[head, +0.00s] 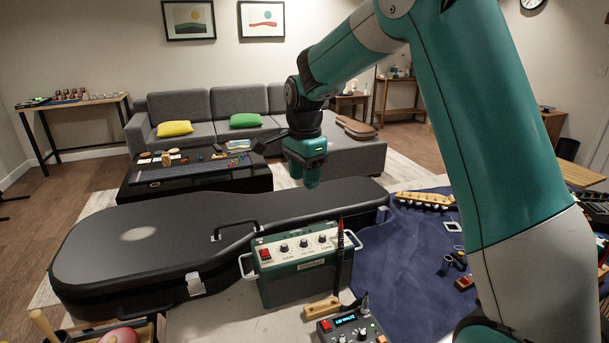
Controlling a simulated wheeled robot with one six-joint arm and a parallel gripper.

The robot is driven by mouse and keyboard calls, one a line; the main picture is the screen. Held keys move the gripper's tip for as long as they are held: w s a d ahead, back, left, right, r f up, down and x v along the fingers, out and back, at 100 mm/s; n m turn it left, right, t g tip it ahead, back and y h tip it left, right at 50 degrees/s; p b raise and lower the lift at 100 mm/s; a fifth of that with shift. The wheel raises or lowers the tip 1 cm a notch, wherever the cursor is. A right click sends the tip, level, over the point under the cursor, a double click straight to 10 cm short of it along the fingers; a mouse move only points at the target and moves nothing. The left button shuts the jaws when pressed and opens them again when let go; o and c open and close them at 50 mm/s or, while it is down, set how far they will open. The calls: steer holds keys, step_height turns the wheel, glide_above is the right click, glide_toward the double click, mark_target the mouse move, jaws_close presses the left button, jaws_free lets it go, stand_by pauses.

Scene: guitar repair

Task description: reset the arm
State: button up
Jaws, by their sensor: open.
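My arm reaches up from the lower right of the head view and bends over to the left. My gripper (311,181) hangs pointing down above the black guitar case (140,245), near its far edge. The fingers are small and partly overlap in this view. They look empty, apart from anything below. The arm's lower links hide part of the bench at the right.
A green amplifier box (297,262) with knobs stands in front of the case. A blue mat (405,255) holds a guitar headstock piece (425,200) and small parts. A dark low table (195,183) and grey sofa (187,103) stand behind. The air around the gripper looks free.

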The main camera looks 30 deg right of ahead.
stand_by(0.3)
steer(key=s+a+r+n+y, duration=0.2)
steer(key=s+a+n, duration=0.7)
steer(key=s+n, duration=0.3)
steer(key=s+a+r+n+y, duration=0.2)
steer(key=s+a+n, duration=0.8)
steer(key=s, duration=0.7)
steer(key=n, duration=0.2)
steer(key=shift+s+r+n, duration=0.25)
steer(key=shift+s+n, duration=0.05)
steer(key=shift+s, duration=0.05)
